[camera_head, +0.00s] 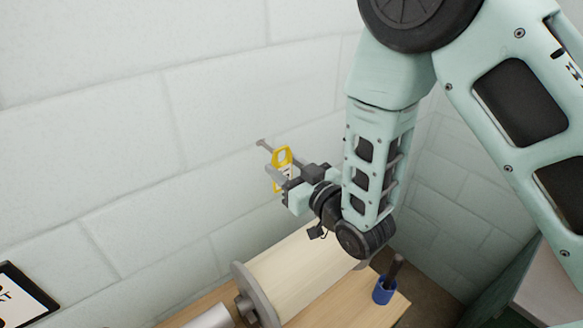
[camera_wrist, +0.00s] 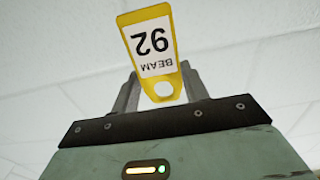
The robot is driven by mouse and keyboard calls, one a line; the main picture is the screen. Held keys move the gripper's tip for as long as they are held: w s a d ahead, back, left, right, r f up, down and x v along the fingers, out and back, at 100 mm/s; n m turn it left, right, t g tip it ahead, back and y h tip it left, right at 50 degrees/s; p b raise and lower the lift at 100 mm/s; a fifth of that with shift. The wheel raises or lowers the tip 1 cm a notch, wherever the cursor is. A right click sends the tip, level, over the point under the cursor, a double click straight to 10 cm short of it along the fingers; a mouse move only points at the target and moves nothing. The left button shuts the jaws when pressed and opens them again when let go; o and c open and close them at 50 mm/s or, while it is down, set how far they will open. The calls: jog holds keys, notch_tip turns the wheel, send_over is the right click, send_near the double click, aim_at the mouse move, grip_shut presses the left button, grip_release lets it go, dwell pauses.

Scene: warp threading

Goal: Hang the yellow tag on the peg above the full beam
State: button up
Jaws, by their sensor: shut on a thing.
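The yellow tag (camera_head: 281,155) has a white label. In the wrist view the tag (camera_wrist: 146,22) reads "BEAM 92" upside down, and its round hole lies between the fingers. My gripper (camera_head: 277,176) is shut on the tag; its fingers also show in the wrist view (camera_wrist: 163,88). The grey peg (camera_head: 265,146) sticks out from the wall, and its visible length reaches the tag's upper left edge in the head view. I cannot tell whether it passes through the hole or touches the tag. The full beam (camera_head: 300,265), a pale wound roll, lies below my gripper.
The beam's grey end flange (camera_head: 246,285) faces the lower left. A blue cup (camera_head: 384,291) with a dark handle in it stands on the wooden table (camera_head: 345,312) to the right. A dark-framed sign (camera_head: 22,296) is at the far left. The block wall is close behind the tag.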

aim_at(260, 152)
jog(key=shift+p+x, duration=0.75)
jog(key=shift+x, duration=1.7)
jog(key=shift+w+a+f+b, duration=0.15)
jog(key=shift+w+f+b, duration=0.1)
jog(key=shift+f+b, duration=0.25)
jog(key=shift+w+a+f+b, duration=0.2)
jog(key=shift+w+f+b, duration=0.05)
jog(key=shift+b, duration=0.35)
jog(key=o, duration=1)
jog(key=shift+o, duration=0.2)
